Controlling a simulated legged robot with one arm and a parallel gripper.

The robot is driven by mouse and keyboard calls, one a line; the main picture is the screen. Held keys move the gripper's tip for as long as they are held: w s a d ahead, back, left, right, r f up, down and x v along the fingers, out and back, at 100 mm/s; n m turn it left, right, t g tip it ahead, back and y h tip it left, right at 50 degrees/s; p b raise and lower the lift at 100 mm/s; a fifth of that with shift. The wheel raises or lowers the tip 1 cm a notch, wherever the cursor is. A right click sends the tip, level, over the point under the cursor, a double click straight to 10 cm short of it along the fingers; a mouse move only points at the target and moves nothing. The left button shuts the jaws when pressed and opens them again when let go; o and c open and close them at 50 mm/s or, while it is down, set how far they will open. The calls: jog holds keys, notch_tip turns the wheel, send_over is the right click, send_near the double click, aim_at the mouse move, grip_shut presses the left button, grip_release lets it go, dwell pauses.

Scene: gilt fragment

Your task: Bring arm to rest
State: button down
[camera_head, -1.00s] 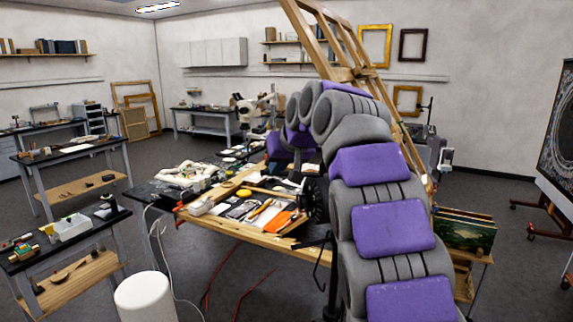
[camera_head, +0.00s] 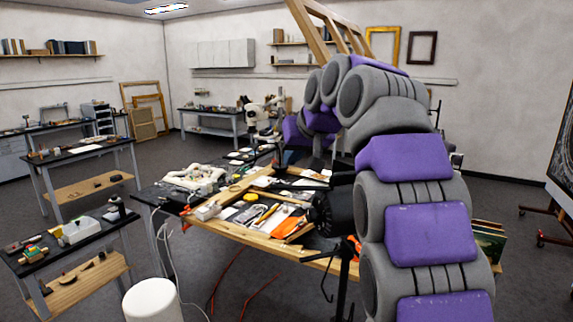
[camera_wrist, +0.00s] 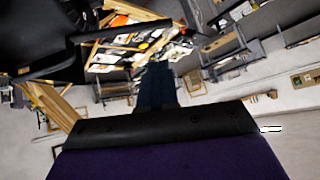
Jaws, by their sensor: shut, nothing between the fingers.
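My arm, with purple and grey links, rises along the right side of the head view and bends over the workbench (camera_head: 232,231), its far end partly hidden behind its own links. My gripper (camera_wrist: 156,72) shows in the wrist view as a dark, narrow shape reaching out from the black and purple wrist. Its fingers are together and hold nothing.
The bench carries tools, an orange item (camera_head: 287,228) and a white bundled object (camera_head: 195,177). A wooden easel frame (camera_head: 312,30) stands behind my arm. A white cylinder (camera_head: 152,302) stands front left. Side tables line the left, with open floor between.

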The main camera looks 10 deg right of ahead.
jog(key=d+v, duration=0.1)
jog(key=v, duration=0.4)
jog(key=s+f+m+g+h+b, duration=0.1)
jog(key=s+f+g+b, duration=0.4)
jog(key=s+f, duration=1.6)
jog(key=s+d+f+g+h+b, duration=0.1)
jog(key=s+f+g+b, duration=0.4)
jog(key=s+f, duration=1.7)
notch_tip(320, 180, down, 5)
jog(key=shift+d+f+m+h, duration=0.1)
jog(key=shift+d+m+h, duration=0.2)
jog(key=shift+m+h, duration=0.15)
